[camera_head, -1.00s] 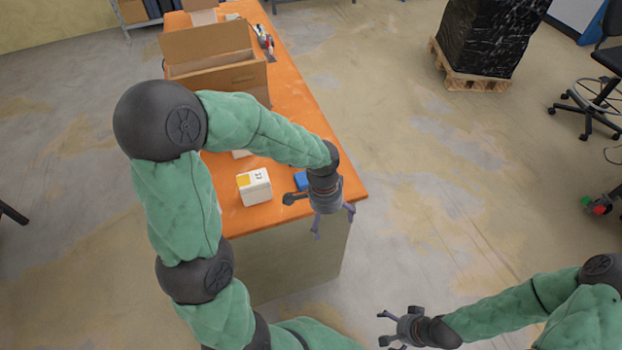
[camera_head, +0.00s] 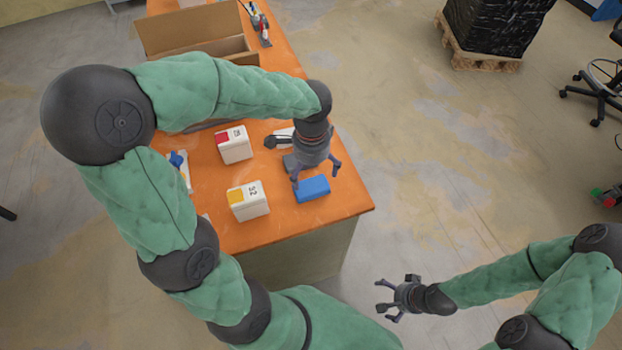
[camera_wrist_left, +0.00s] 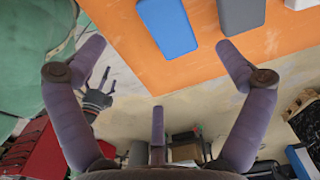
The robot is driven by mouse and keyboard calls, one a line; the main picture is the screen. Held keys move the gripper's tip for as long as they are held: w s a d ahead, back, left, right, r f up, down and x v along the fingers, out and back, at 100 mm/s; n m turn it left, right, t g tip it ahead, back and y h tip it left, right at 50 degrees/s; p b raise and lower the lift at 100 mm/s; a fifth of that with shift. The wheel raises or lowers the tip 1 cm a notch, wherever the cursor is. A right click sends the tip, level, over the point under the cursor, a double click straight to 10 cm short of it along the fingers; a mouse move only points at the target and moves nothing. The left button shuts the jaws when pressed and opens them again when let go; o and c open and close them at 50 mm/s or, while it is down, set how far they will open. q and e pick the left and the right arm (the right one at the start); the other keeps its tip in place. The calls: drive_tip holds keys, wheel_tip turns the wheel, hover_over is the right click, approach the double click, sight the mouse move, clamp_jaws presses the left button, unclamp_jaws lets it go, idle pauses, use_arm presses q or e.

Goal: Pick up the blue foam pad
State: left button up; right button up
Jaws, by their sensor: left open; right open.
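The blue foam pad (camera_head: 313,189) lies flat on the orange table (camera_head: 345,200) near its front right corner. It also shows in the left wrist view (camera_wrist_left: 168,27) at the top, beyond the fingertips. My left gripper (camera_head: 315,172) is open and empty, just behind and above the pad in the head view, not touching it as far as I can see. In the left wrist view its fingers (camera_wrist_left: 160,55) are spread wide. My right gripper (camera_head: 388,298) is open and empty, off the table at the lower right.
A white box with a yellow label (camera_head: 248,201) stands left of the pad, and one with a red label (camera_head: 234,145) stands behind it. A grey block (camera_wrist_left: 241,14) lies near the pad. An open cardboard box (camera_head: 195,30) is at the back.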

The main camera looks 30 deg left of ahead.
sight(313, 189)
use_arm(q)
drive_tip(key=f, duration=0.2)
drive_tip(key=f+b, duration=0.1)
drive_tip(key=shift+s+d+f, duration=0.15)
drive_tip(key=shift+s+f, duration=0.05)
drive_tip(key=shift+f, duration=0.55)
drive_tip(key=f+b, duration=0.2)
drive_tip(key=f, duration=0.3)
drive_tip(key=shift+w+b, duration=0.4)
drive_tip(key=c, duration=0.8)
